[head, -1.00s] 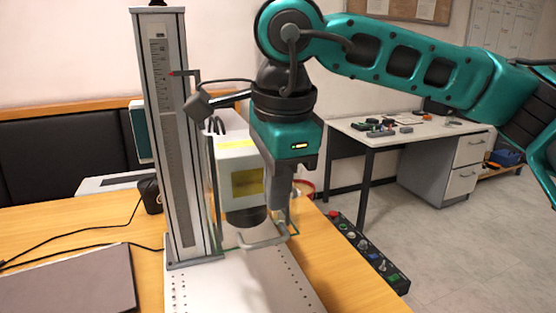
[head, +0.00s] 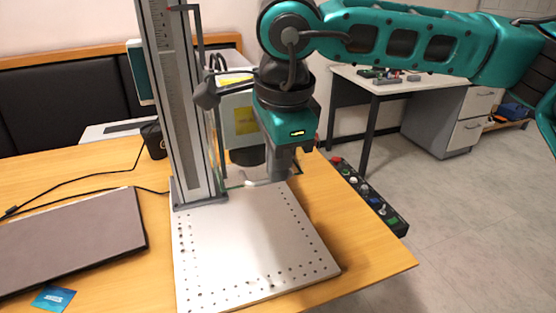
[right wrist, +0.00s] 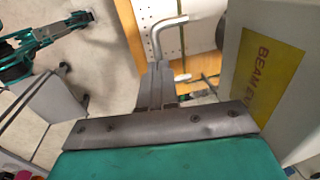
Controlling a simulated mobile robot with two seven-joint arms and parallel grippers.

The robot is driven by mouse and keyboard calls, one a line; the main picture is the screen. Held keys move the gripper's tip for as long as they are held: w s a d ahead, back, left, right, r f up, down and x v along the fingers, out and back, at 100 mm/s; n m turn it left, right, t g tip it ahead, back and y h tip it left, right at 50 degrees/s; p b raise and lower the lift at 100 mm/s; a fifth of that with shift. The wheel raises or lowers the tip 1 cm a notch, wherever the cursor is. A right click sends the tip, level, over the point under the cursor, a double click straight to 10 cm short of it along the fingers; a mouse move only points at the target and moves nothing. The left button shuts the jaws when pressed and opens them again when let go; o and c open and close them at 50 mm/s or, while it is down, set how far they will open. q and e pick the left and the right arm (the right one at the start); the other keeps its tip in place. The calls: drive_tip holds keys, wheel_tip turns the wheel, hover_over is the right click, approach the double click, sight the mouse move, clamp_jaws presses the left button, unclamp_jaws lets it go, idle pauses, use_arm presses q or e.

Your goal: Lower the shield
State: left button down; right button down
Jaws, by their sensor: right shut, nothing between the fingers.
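The shield is a clear pane with a greenish edge (head: 232,185) below the laser head, over the back of the white plate. Its grey bent handle (right wrist: 157,35) shows in the right wrist view, just beyond my fingertips. My right gripper (head: 281,175) points down at the shield's right side in the head view. In the right wrist view its fingers (right wrist: 156,75) are together with nothing between them. Contact with the handle is unclear. A teal arm of mine (right wrist: 35,40) shows at the upper left there; whether its end is my left gripper's open or shut jaws is unclear.
The white laser head (head: 240,115) hangs behind my right gripper, beside the tall scale column (head: 180,110). The perforated plate (head: 245,245) is bare. A button panel (head: 372,197) lies right of it. A laptop (head: 70,240) lies at left.

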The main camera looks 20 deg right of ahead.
use_arm(q)
drive_tip(key=w+d+f+b, duration=0.1)
drive_tip(key=d+f+b, duration=0.2)
drive_tip(key=f+b, duration=0.7)
drive_tip(key=b, duration=0.5)
drive_tip(key=shift+w+f+h, duration=0.2)
drive_tip(key=shift+f+h, duration=0.1)
drive_tip(key=shift+h, duration=0.1)
drive_tip(key=shift+d+r, duration=0.1)
drive_tip(key=shift+d, duration=0.05)
